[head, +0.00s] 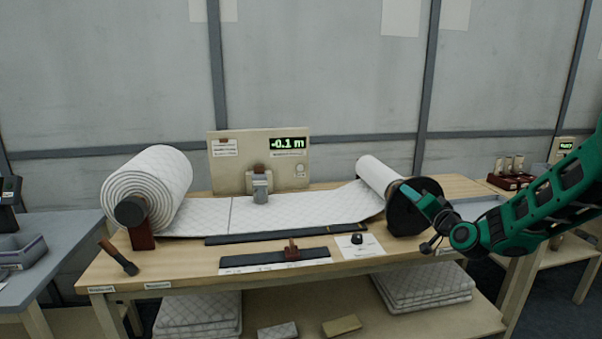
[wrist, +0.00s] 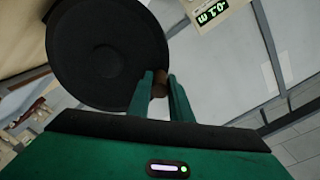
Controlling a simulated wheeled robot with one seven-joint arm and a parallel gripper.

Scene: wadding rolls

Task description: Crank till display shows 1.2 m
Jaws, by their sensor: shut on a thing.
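The display (head: 288,143) on the upright beige panel reads -0.1 m in green; it also shows, tilted, in the wrist view (wrist: 211,13). A black disc (head: 408,208) sits at the right end of the take-up roll (head: 378,174); it fills the upper left of the wrist view (wrist: 105,50). A brown crank handle (wrist: 159,83) stands at the disc's edge. My gripper (wrist: 160,88) is shut on this handle, one green finger on each side. In the head view my gripper (head: 437,215) is at the disc's right side and the handle is hidden.
White quilted wadding (head: 285,212) runs flat from the large roll (head: 150,185) at left to the take-up roll. A dark bar (head: 285,237) lies in front of it. A dark-handled tool (head: 120,258) lies front left on the bench (head: 190,268).

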